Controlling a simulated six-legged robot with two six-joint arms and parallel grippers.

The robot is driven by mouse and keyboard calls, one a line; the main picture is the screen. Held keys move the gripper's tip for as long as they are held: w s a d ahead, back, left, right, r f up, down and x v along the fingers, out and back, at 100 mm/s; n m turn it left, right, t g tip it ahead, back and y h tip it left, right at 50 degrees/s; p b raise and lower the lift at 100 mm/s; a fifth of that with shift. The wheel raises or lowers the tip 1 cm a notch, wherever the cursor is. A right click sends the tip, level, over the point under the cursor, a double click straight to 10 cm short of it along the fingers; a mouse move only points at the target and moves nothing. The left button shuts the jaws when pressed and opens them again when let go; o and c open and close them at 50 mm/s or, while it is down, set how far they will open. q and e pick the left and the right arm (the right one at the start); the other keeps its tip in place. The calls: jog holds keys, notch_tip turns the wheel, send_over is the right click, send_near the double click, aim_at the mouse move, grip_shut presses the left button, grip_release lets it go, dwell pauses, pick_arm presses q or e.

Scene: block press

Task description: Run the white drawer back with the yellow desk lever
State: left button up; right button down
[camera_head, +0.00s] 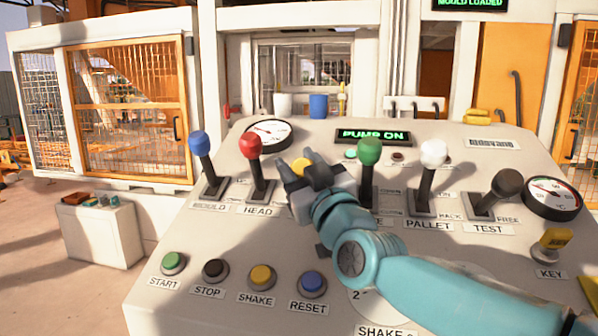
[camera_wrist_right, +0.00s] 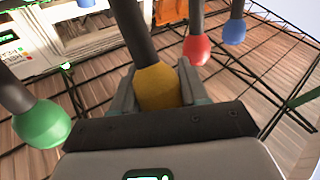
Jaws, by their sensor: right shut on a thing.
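The yellow lever knob (camera_head: 301,164) is on the sloping desk, between the red and green levers. My right gripper (camera_head: 300,176) is around it, and its arm hides most of the lever's shaft and label. In the right wrist view the yellow knob (camera_wrist_right: 157,86) sits between the two fingers of my right gripper (camera_wrist_right: 157,92), which is shut on it. The dark shaft runs up from the knob in that view. I cannot make out the white drawer in either view. My left gripper does not show.
Blue (camera_head: 199,144), red (camera_head: 249,144), green (camera_head: 370,150), white (camera_head: 433,152) and black (camera_head: 507,184) levers stand in the same row. Push buttons line the desk's near side, with a key switch (camera_head: 551,241) at right. A lit panel (camera_head: 373,136) reads PUMP ON.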

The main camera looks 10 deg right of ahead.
jog(key=c, duration=0.6)
grip_release()
jog(key=shift+s, duration=0.1)
jog(key=shift+c, duration=0.2)
jog(key=shift+o, duration=0.3)
jog(key=shift+s+r, duration=0.1)
jog(key=shift+s, duration=0.1)
jog(key=shift+w, duration=0.15)
jog(key=shift+f, duration=0.2)
jog(key=shift+s+f, duration=0.15)
jog(key=shift+s, duration=0.2)
jog(key=b+v, duration=0.3)
jog(key=v, duration=1.2)
jog(key=shift+s+b, duration=0.35)
